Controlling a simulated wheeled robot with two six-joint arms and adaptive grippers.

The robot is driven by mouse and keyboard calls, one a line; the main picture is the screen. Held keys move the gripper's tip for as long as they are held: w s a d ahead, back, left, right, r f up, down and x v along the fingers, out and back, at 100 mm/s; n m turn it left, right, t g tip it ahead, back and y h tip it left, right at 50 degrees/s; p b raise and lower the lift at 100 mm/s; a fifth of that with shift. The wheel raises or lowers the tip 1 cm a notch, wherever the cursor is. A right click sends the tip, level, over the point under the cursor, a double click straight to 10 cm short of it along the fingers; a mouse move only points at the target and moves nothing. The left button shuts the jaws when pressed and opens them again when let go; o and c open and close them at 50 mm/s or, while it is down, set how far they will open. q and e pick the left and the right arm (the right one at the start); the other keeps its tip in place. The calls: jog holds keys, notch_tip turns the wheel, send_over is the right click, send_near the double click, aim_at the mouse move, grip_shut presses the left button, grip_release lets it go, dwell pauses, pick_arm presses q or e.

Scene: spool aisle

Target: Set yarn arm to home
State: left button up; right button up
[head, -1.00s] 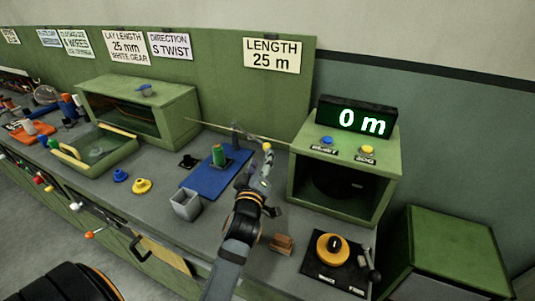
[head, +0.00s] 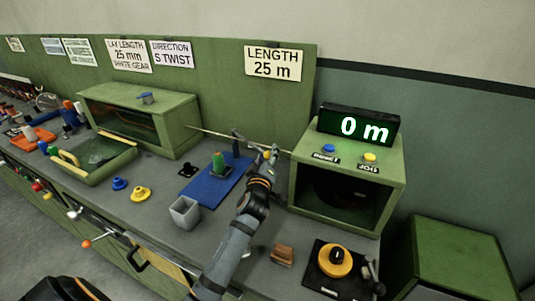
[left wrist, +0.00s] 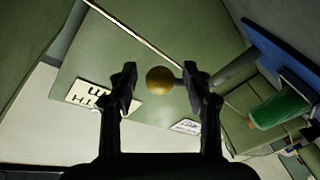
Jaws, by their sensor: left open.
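The yarn arm shows as a grey lever with a small yellow ball knob (left wrist: 160,81) at its end. In the left wrist view the knob lies between the two fingertips of my left gripper (left wrist: 161,78), which is open, with gaps on both sides. The lever runs right from the knob to a grey post. In the head view my left gripper (head: 266,157) is at the knob, right of the post (head: 236,146) on the blue base plate (head: 207,188). A green spool (head: 218,163) stands on that plate. My right gripper is not in view.
The green box (head: 394,183) with the "0 m" display stands close right of my left gripper. A grey square cup (head: 185,212), a wooden block (head: 283,254) and a yellow dial (head: 335,262) are nearer. A thin strand (head: 212,133) crosses behind.

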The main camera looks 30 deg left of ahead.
pick_arm(q)
jog(key=shift+w+a, duration=0.1)
jog(key=shift+w, duration=0.1)
jog(key=shift+c, duration=0.4)
grip_shut()
jog(key=shift+r, duration=0.1)
